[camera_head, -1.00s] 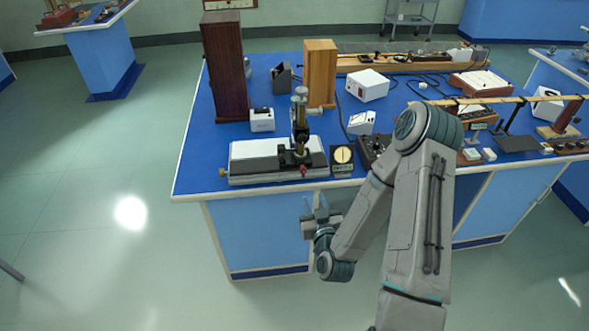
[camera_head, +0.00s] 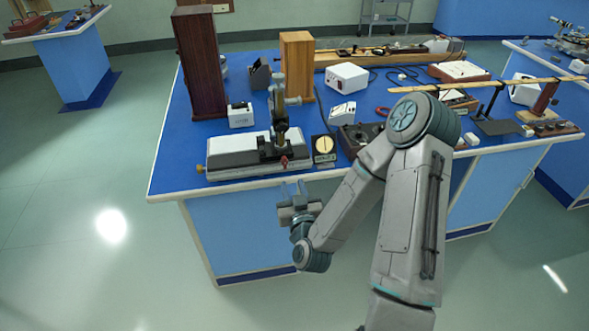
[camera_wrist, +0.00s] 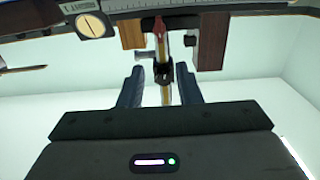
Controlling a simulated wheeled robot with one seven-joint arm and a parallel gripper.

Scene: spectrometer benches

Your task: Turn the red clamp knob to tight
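The red clamp knob (camera_head: 284,161) is a small red piece on the front of the travelling microscope (camera_head: 262,149), which stands near the front edge of the blue bench. In the wrist view the red knob (camera_wrist: 159,27) shows beyond the fingers, near the top and between them. My gripper (camera_head: 292,190) is below and in front of the bench edge, apart from the knob. In the wrist view my gripper (camera_wrist: 160,76) has its two dark fingers spread with a gap between them. Nothing is held.
A round-dial box (camera_head: 324,149) stands just right of the microscope, and a dark control box (camera_head: 360,139) is farther right. A white meter (camera_head: 240,116) and a tall dark wooden box (camera_head: 201,62) stand behind. The floor left of the bench (camera_head: 150,198) is clear.

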